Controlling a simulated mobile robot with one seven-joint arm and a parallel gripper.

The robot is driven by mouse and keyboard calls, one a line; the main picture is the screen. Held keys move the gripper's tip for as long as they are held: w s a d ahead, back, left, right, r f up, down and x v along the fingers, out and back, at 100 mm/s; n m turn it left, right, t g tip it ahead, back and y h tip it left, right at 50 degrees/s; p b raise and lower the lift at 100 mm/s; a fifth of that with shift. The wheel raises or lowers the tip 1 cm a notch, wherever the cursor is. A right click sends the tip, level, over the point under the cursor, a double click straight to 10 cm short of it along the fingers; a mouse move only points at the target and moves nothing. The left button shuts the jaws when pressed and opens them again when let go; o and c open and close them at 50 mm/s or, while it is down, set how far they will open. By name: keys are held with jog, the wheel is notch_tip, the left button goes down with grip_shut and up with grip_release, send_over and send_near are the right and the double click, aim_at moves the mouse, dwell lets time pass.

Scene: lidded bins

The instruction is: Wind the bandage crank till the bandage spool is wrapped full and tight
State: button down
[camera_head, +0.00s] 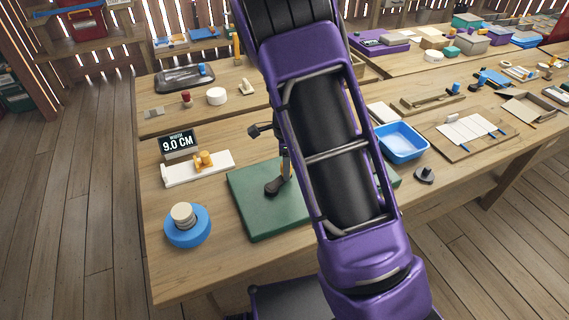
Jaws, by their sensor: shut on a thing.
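A green board (255,215) lies on the wooden table, and its right corner shows beyond my arm. On it stands a dark metal piece with a rounded foot (277,187). A dark knob (262,130) sticks out to the left above it; these look like parts of the bandage winder, though I cannot tell which is the crank. My purple and black arm crosses the middle of the view and covers the rest of the device. My gripper is hidden behind the arm. I cannot make out the bandage spool or how full it is.
Left of the board are a blue round holder with a pale roll (187,225), a white strip with an orange piece (200,168) and a sign reading 9.0 CM (178,142). A blue tray (401,142) and a small black knob-topped piece (425,175) lie to the right.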

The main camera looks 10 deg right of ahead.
dwell(0.4)
jog(key=shift+c, duration=2.3)
grip_release()
notch_tip(320, 180, up, 18)
jog(key=p, duration=0.1)
jog(key=shift+f, duration=0.25)
